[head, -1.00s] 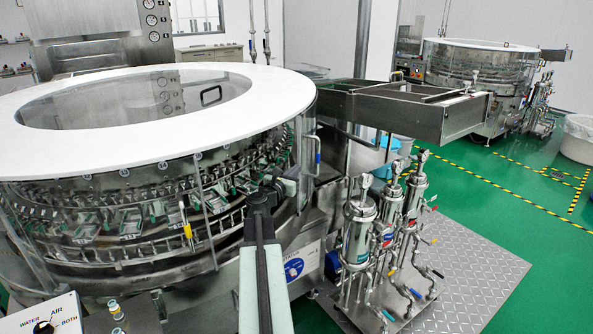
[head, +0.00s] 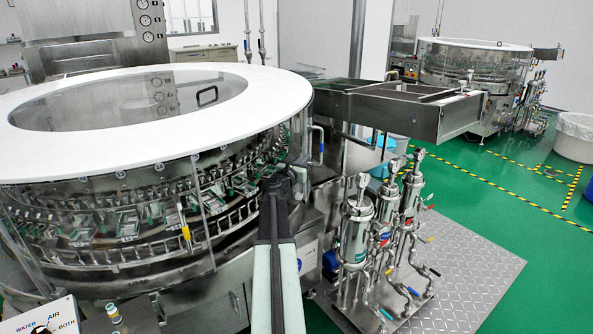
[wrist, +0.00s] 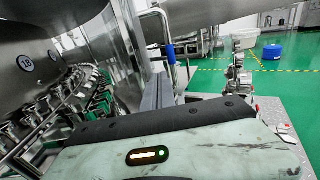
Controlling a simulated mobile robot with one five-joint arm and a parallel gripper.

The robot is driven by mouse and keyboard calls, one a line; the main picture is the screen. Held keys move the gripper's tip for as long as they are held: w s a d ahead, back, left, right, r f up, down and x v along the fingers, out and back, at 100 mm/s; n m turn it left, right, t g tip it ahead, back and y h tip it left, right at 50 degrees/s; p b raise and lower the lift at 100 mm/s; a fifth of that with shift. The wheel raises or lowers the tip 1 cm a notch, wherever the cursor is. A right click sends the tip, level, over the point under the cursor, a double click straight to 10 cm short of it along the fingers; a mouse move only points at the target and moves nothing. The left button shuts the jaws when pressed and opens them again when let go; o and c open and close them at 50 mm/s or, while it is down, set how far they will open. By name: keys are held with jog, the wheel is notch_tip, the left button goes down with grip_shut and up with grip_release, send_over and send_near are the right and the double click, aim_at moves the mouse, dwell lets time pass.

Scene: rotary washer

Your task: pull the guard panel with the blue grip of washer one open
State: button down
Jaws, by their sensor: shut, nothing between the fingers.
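Washer one is the large round machine with a white ring top (head: 275,95) at the left of the head view. The blue grip (head: 321,153) is on a bent metal handle at its right side. In the wrist view the blue grip (wrist: 170,55) is ahead, just beyond my gripper (wrist: 158,90), with a gap that I cannot judge exactly. My gripper is shut and empty. In the head view my arm's end (head: 276,187) is left of and below the grip. The guard panel's edge is largely hidden, so I cannot tell exactly how far it stands open.
A yellow grip (head: 185,232) is on the washer's front. A metal trough (head: 400,108) juts out right of the washer. Steel filter housings (head: 385,220) stand on a metal plate (head: 470,265).

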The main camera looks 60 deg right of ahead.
jog(key=shift+w+a, duration=0.1)
jog(key=shift+w, duration=0.05)
jog(key=s+a, duration=0.1)
jog(key=a, duration=1.3)
jog(key=shift+s, duration=0.35)
jog(key=shift+s+d, duration=0.1)
jog(key=shift+d, duration=0.05)
